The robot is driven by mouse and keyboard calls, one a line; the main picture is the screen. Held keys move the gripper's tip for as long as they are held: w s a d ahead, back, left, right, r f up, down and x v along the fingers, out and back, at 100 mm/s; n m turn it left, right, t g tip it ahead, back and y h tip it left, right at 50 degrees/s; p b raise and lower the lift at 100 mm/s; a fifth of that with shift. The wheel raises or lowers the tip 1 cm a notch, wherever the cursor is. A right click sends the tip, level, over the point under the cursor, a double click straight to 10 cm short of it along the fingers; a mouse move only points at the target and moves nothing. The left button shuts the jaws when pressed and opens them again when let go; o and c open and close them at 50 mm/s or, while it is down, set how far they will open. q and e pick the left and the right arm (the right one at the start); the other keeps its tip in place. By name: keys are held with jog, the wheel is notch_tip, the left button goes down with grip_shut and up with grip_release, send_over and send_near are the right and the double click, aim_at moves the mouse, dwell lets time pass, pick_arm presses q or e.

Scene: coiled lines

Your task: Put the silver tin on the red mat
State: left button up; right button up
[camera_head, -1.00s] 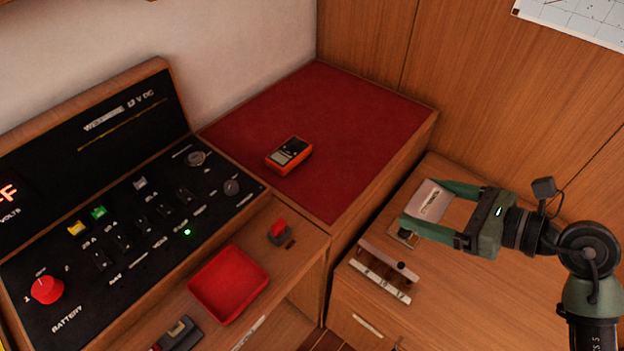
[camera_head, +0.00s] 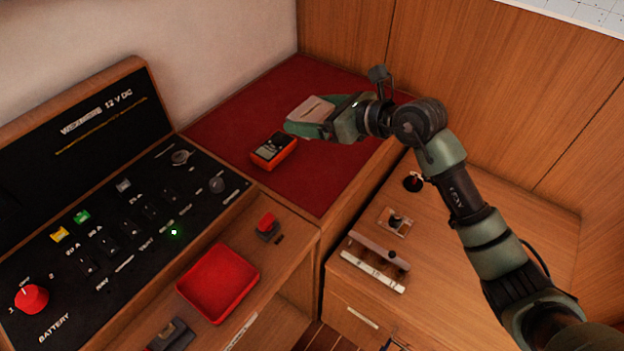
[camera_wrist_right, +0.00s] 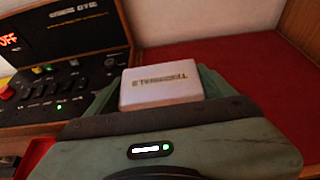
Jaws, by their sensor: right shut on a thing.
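The red mat covers the raised wooden surface in the back corner and also shows in the right wrist view (camera_wrist_right: 240,65). The gap between tin and mat cannot be judged exactly. My left gripper is not in view.
An orange meter (camera_head: 273,151) lies on the mat, left of and below the tin. A black switch panel (camera_head: 130,220) stands at left. A red tray (camera_head: 218,283) is on the lower shelf. Small parts lie on the right wooden counter (camera_head: 440,275). The mat's back and front are clear.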

jog(key=b, duration=1)
send_over(312, 181)
notch_tip(312, 181, down, 14)
jog(key=shift+f, duration=0.1)
notch_tip(312, 181, down, 5)
jog(key=b, duration=0.3)
jog(key=shift+r, duration=0.2)
jog(key=o, duration=1.4)
jog(key=shift+f, duration=0.1)
jog(key=shift+s+d+r, duration=0.2)
jog(key=shift+d+r, duration=0.05)
jog(key=shift+d, duration=0.05)
jog(key=p+v, duration=0.3)
jog(key=v, duration=0.8)
jog(key=shift+s, duration=0.15)
